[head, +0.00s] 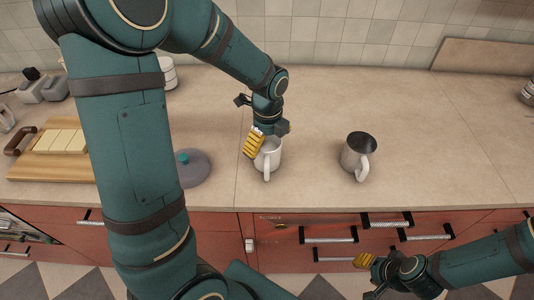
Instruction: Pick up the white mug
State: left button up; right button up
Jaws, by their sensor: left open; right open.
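A white mug (268,162) stands upright on the counter near its front edge, its handle facing the front. My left gripper (259,143) is open and points down at the mug's rim. Its yellow-padded finger overlaps the mug's left side; the other finger is hard to make out, and I cannot tell whether they touch the mug. A second light mug (355,160) with a dark inside stands upright to the right, its handle toward the front right. My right gripper (366,276) is open and empty, low in front of the drawers.
The beige counter (430,130) is clear around and right of the mugs. A grey lid (192,170) with a teal knob lies to the left. A wooden board (60,168) with pale blocks lies further left. Drawer handles (388,219) stick out below the counter edge.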

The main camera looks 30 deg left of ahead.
pick_arm(q)
jog(key=shift+f, duration=0.5)
jog(key=c, duration=1.1)
jog(key=shift+o, duration=0.2)
jog(key=shift+r, duration=0.1)
